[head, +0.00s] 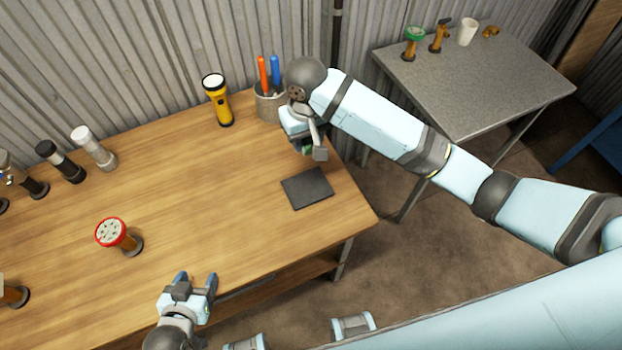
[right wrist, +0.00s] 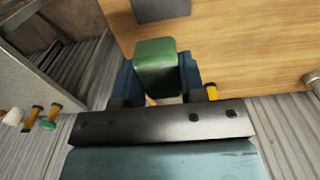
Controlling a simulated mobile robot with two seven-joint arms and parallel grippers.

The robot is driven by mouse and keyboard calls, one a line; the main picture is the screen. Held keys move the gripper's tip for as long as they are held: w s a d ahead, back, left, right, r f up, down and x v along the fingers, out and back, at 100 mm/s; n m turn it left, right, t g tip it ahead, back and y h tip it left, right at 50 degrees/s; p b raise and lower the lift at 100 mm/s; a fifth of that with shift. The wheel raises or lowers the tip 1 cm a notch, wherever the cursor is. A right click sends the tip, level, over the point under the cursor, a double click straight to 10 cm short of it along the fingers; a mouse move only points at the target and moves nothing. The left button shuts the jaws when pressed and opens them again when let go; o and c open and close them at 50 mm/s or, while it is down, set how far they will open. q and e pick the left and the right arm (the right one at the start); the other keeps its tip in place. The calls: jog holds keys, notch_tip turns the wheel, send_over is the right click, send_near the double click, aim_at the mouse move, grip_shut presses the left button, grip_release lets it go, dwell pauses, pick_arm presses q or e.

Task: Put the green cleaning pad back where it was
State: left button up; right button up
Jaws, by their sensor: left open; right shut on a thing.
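The green cleaning pad (right wrist: 157,66) is held between the fingers of my right gripper (right wrist: 157,82), which is shut on it. In the head view only a small green bit of the pad (head: 307,149) shows beneath my right gripper (head: 312,150); the arm hides the rest. The gripper is over the table's right part, just behind a dark square mat (head: 307,188). The mat is bare and also shows at the top of the right wrist view (right wrist: 160,8). My left gripper (head: 196,281) is open and empty at the table's front edge.
The wooden table (head: 200,190) carries a grey cup (head: 268,104) with orange and blue sticks, a yellow flashlight (head: 217,100), a red-topped fitting (head: 112,234) and several fittings at left. A grey side table (head: 490,80) stands at the right.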

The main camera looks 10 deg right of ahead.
aim_at(307, 187)
pick_arm(q)
jog(key=shift+f, duration=0.1)
pick_arm(e)
notch_tip(307, 187, down, 18)
jog(key=shift+f, duration=0.2)
jog(key=o, duration=0.8)
jog(key=shift+f, duration=0.15)
